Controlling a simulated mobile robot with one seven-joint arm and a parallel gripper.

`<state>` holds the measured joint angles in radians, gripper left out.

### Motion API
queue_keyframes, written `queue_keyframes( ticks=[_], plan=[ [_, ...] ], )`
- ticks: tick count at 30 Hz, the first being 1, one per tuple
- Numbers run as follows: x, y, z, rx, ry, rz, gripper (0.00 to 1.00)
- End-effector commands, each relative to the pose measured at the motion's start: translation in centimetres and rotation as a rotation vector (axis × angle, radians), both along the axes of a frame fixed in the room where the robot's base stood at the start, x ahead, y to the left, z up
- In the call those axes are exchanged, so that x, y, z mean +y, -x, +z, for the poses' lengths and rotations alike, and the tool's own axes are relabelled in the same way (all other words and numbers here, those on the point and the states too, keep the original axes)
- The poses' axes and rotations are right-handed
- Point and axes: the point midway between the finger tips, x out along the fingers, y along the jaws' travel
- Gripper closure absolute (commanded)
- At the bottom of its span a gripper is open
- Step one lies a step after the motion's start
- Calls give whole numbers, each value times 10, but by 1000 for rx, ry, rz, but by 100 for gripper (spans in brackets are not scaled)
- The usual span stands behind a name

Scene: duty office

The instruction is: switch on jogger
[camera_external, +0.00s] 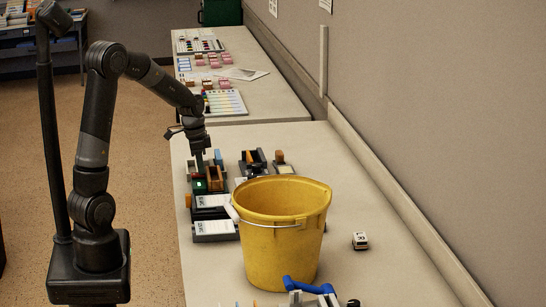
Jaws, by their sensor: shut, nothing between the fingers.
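I cannot pick out the jogger with certainty. A cluster of small desk devices stands at the left edge of the near table (370,212). Among them is a dark green piece (199,186) with a small red spot beside it, next to a brown upright piece (215,178). My gripper (200,163) points down just above this cluster, shut and empty. Its fingertips are small and dark here, so I cannot tell whether they touch anything. No switch can be made out clearly.
A large yellow bucket (281,245) stands just right of the devices. Two grey-and-white boxes (213,229) lie left of it. The table's right side is mostly clear, along a wall.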

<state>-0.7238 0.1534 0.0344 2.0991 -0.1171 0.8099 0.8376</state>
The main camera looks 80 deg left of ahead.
Motion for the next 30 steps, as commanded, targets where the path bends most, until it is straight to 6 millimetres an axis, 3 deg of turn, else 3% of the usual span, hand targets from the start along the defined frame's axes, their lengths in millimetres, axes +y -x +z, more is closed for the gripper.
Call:
queue_keyframes(
  ticks=[7,20,26,30],
  plan=[
    [-1,16,-1,10,7,3,100],
    [0,16,4,6,4,2,100],
    [0,21,33,4,1,1,100],
    [0,27,66,3,1,2,100]
  ],
)
